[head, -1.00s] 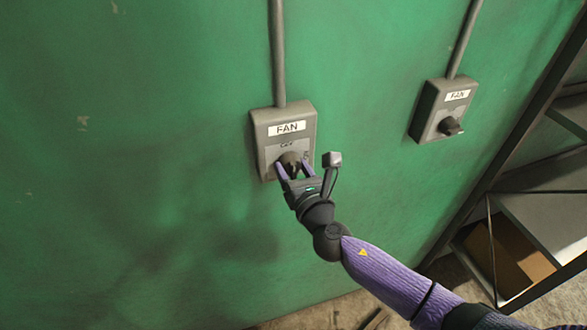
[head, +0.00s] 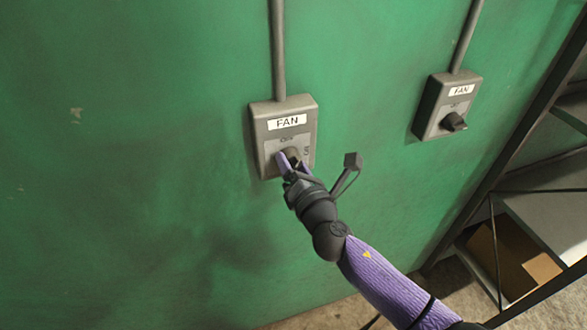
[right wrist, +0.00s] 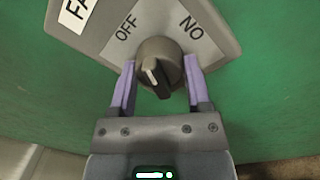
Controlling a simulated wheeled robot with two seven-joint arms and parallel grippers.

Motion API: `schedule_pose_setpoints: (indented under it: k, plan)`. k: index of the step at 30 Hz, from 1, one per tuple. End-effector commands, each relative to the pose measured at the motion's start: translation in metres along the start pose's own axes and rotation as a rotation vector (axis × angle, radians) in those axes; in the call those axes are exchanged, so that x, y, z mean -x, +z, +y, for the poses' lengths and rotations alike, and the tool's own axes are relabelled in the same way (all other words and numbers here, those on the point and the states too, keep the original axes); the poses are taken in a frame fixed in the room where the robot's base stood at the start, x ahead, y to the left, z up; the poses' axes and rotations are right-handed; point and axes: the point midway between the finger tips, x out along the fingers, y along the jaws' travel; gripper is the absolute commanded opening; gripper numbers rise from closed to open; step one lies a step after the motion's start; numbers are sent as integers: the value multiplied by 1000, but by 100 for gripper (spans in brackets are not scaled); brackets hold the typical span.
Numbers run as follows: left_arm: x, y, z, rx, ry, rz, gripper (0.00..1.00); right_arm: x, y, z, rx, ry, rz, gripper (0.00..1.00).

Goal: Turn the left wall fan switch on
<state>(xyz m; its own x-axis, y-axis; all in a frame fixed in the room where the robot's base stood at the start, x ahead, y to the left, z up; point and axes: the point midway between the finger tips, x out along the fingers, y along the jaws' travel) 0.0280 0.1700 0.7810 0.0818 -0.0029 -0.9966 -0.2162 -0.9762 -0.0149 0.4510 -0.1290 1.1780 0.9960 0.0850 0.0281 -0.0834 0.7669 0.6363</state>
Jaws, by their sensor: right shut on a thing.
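The left wall fan switch (head: 284,107) is a grey box with a FAN label on the green wall. Its round knob (right wrist: 157,66) has a dark grip bar with a white mark. The mark points up and slightly left in the right wrist view, between the OFF and ON lettering and nearer OFF. My right gripper (head: 291,162) is shut on the knob, one purple finger on each side of it (right wrist: 162,80). In the head view the gripper partly covers the knob and the lower label. My left gripper is not in view.
A second FAN switch (head: 447,106) is on the wall to the right, its knob uncovered. A dark metal shelf rack (head: 545,215) with a cardboard box (head: 513,262) stands at the right edge. Grey conduits run up from both switches. The wall left of the switch is clear.

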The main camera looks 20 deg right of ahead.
Motion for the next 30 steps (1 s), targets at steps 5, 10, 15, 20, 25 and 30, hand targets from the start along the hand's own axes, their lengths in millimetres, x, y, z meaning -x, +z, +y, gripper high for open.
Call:
schedule_pose_setpoints:
  k: [5, 10, 15, 20, 25, 30]
  plan:
    - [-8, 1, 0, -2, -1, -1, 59, 0, -2, -1, -166, 3, -9, 4]
    - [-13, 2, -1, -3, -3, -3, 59, 0, -2, -1, -327, 2, -18, 4]
    - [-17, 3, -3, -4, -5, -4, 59, 0, -2, 0, -487, 5, -27, 4]
    - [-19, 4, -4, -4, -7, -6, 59, 0, -2, 0, -638, 6, -35, 4]
    - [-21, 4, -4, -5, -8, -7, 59, 0, -2, 1, -784, 7, -44, 4]
    - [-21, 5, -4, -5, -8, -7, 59, 0, -2, 1, -907, 9, -50, 4]
